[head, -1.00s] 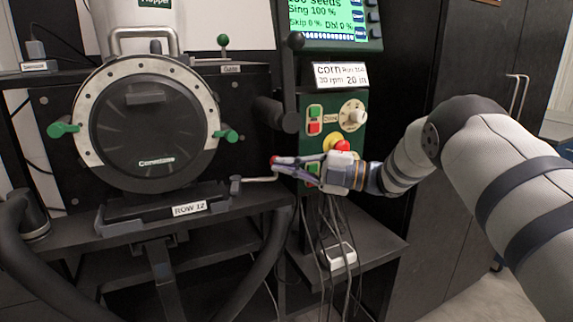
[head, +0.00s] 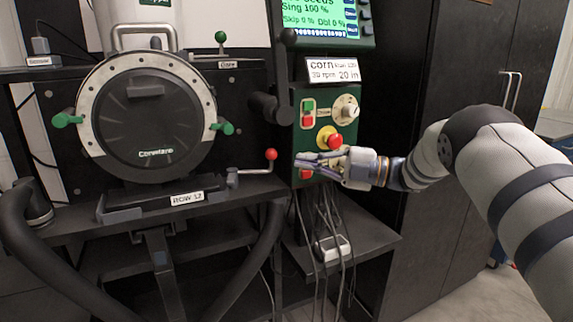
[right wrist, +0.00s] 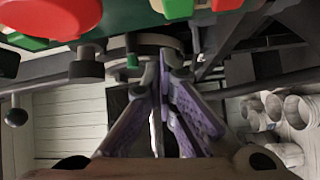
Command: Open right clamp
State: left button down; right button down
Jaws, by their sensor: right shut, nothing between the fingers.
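The right clamp (head: 222,127) is a green handle on the right rim of the round black meter cover (head: 150,115). A matching green left clamp (head: 66,120) is on the opposite side. My right gripper (head: 300,160) is right of and below the right clamp, in front of the green control box, apart from the clamp. Its purple-padded fingers are shut and empty; they also show in the right wrist view (right wrist: 163,75). My left gripper is out of view.
A lever with a red ball (head: 271,154) stands just left of my right fingertips. The green control box (head: 343,135) has a red stop button (head: 333,141). A black crank arm (head: 272,107) sticks out between cover and box. Cables hang below the box.

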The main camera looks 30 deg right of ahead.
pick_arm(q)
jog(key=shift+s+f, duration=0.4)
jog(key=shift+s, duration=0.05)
pick_arm(e)
jog(key=d, duration=0.1)
jog(key=s+d, duration=0.1)
jog(key=d, duration=0.1)
jog(key=shift+s+r, duration=0.1)
jog(key=shift+r, duration=0.05)
